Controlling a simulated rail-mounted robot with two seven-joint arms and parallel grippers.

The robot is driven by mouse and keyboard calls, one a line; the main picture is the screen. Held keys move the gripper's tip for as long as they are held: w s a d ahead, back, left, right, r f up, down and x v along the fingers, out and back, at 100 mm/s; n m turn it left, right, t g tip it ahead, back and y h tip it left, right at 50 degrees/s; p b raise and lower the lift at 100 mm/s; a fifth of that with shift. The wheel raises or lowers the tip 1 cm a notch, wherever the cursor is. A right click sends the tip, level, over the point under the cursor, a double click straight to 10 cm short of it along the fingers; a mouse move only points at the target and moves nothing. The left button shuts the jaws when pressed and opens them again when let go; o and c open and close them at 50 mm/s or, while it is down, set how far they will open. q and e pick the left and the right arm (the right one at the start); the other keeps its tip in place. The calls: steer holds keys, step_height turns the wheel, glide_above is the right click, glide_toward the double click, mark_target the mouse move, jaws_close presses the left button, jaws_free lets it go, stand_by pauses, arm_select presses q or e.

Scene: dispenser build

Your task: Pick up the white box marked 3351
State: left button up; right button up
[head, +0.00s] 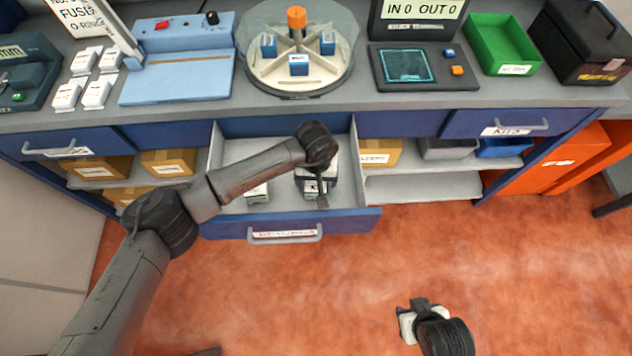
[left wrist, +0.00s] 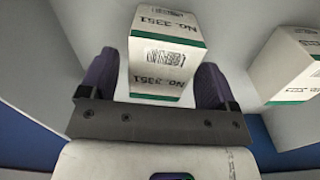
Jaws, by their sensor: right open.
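The white box marked 3351 (left wrist: 163,62) has green edges and a barcode label. It stands in the open drawer (head: 233,226). My left gripper (left wrist: 157,72) is over it, with one dark finger on each side of the box. A narrow gap shows between the left finger and the box, so the jaws look open around it. In the head view, my left gripper (head: 316,190) and wrist hide most of this box. My right gripper (head: 411,308) is open and empty above the red floor, away from the drawer.
A second white and green box (left wrist: 296,62) stands in the drawer to the right in the left wrist view; it also shows in the head view (head: 258,192). The drawer walls surround both boxes. The counter above holds a round dispenser (head: 297,80) and a green bin (head: 502,45).

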arm_select(q)
steer(key=c, duration=1)
